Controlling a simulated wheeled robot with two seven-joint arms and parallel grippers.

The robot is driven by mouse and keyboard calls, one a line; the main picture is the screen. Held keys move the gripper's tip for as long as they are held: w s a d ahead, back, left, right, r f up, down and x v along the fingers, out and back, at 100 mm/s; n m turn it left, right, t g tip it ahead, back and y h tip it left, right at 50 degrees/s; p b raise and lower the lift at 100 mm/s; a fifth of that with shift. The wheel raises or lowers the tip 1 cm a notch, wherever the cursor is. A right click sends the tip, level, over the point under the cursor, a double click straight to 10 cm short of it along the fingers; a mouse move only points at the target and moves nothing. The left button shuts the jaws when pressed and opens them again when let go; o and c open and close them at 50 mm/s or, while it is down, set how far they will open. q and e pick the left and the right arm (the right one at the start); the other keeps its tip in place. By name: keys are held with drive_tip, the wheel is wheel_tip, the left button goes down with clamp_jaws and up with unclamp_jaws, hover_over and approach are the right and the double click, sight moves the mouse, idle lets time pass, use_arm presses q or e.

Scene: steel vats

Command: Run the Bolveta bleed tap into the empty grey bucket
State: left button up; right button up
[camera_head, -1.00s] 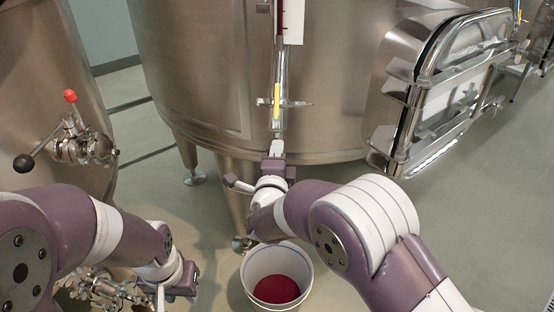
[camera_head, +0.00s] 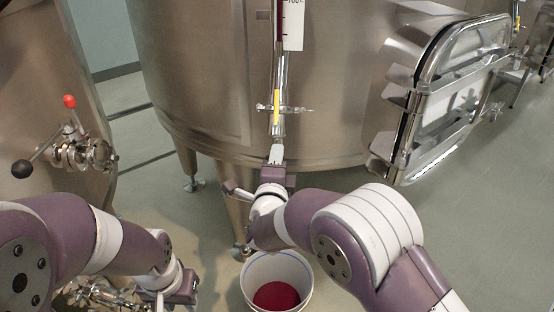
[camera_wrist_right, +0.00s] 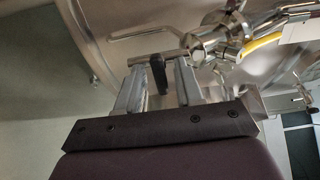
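My right gripper (camera_head: 276,155) is under the near lower edge of the middle steel vat, below the gauge pipe. In the right wrist view its two fingers (camera_wrist_right: 160,90) stand apart, with a small black lever (camera_wrist_right: 158,78) between them; gaps show on both sides. Whether this lever belongs to the Bolveta bleed tap I cannot tell; no name is readable. A pale grey-white bucket (camera_head: 248,284) stands on the floor below my right forearm. It holds dark red liquid (camera_head: 276,296), so it is not empty. My left gripper (camera_head: 165,297) is low at the left; its fingertips are unclear.
The middle vat (camera_head: 190,70) carries a gauge pipe with a yellow-handled valve (camera_head: 276,105). An open hatch door (camera_head: 455,100) juts out at right. A left vat has a valve with a red knob (camera_head: 69,101) and black-ended lever (camera_head: 22,169). The floor at right is clear.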

drive_tip(key=s+a+p, duration=0.1)
drive_tip(key=s, duration=1.1)
drive_tip(key=shift+s+a, duration=0.15)
